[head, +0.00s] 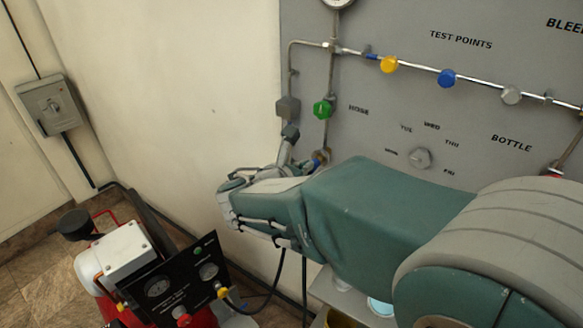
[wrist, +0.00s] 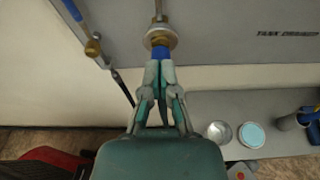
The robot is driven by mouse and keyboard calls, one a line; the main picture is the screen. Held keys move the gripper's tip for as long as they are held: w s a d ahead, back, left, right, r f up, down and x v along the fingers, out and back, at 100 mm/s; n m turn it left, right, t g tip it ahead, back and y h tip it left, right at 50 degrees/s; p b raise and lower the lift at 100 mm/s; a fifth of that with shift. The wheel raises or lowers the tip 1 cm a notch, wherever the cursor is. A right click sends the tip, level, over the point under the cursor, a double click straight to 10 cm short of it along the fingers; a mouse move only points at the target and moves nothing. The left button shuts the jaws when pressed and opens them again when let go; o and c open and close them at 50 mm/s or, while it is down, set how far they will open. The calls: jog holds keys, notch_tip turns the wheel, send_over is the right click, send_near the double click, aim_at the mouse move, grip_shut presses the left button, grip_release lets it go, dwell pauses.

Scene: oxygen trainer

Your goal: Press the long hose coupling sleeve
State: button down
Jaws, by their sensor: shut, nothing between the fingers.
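In the wrist view a brass coupling (wrist: 160,38) with a blue section (wrist: 160,53) below it hangs from a metal pipe on the panel. My gripper (wrist: 160,65) is shut, its fingertips right below the brass ring and up against the blue section. Whether they touch it I cannot tell. A second brass fitting (wrist: 93,47) with a blue part and a dark hose sits to the left. Which one is the long hose coupling sleeve is not clear. In the head view, a brass and blue fitting (head: 320,157) shows just beyond my gripper, partly hidden by my arm.
The grey panel (head: 395,110) carries a green knob (head: 323,109), a yellow knob (head: 389,64) and a blue knob (head: 447,78). A red cart with a black gauge panel (head: 172,285) stands below left. A grey shelf (wrist: 205,105) holds round tins (wrist: 252,134).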

aim_at(320, 153)
jog(key=shift+w+d, duration=0.55)
jog(key=shift+w, duration=0.35)
jog(key=shift+w+d, duration=0.55)
jog(key=shift+w, duration=0.3)
